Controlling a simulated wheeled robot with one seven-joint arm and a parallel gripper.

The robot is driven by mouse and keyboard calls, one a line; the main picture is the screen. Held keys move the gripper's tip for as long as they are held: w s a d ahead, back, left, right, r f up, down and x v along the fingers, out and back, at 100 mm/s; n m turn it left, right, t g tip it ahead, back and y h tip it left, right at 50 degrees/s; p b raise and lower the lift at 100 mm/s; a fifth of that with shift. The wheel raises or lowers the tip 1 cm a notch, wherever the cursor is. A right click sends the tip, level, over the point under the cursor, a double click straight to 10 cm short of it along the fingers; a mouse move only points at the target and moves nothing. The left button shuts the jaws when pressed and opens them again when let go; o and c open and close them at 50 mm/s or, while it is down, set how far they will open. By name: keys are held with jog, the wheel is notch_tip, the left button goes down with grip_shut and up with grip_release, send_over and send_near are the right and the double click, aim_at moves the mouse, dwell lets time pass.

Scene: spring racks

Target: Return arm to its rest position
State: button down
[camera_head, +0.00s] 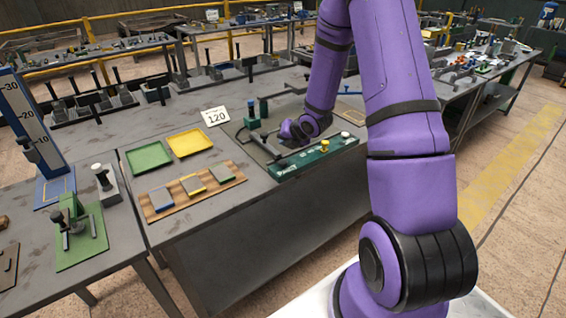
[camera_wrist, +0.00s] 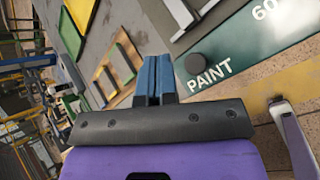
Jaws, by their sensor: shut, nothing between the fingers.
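My purple arm (camera_head: 400,120) reaches from the lower right over the workbench. Its wrist end (camera_head: 305,128) is low over the bench, near the green strip. In the wrist view my gripper (camera_wrist: 154,62) shows two blue fingers side by side, shut with nothing between them. Its fingertips are hidden in the head view. In the wrist view the fingers point toward the bench top, beside the green strip lettered PAINT.
A green tray (camera_head: 148,157), a yellow tray (camera_head: 189,142) and a wooden board (camera_head: 160,207) lie to the left. Free floor is at right.

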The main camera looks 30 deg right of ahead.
dwell(0.3)
jog(key=s+a+r+m+g+h, duration=0.1)
jog(key=s+a+r+m, duration=0.1)
jog(key=s+r+m, duration=0.45)
jog(key=s+a+r+m+h, duration=0.1)
jog(key=a+r+m, duration=0.15)
jog(key=r, duration=0.65)
jog(key=s+a+r+m+g+h, duration=0.1)
jog(key=s+a+r+m, duration=0.15)
jog(key=r+m, duration=0.45)
jog(key=s+a+r+m, duration=0.3)
jog(key=s+m, duration=0.1)
jog(key=s, duration=0.4)
jog(key=s+a+r+m+g+y, duration=0.1)
jog(key=s+a+r+m, duration=0.2)
jog(key=s, duration=0.5)
jog(key=s+a+r+m+g, duration=0.1)
jog(key=s+a+r+m, duration=0.2)
jog(key=s+m, duration=0.2)
jog(key=s, duration=0.3)
jog(key=shift+s+r+m+y, duration=0.15)
jog(key=shift+r+m+y, duration=0.15)
jog(key=shift+r+y, duration=0.1)
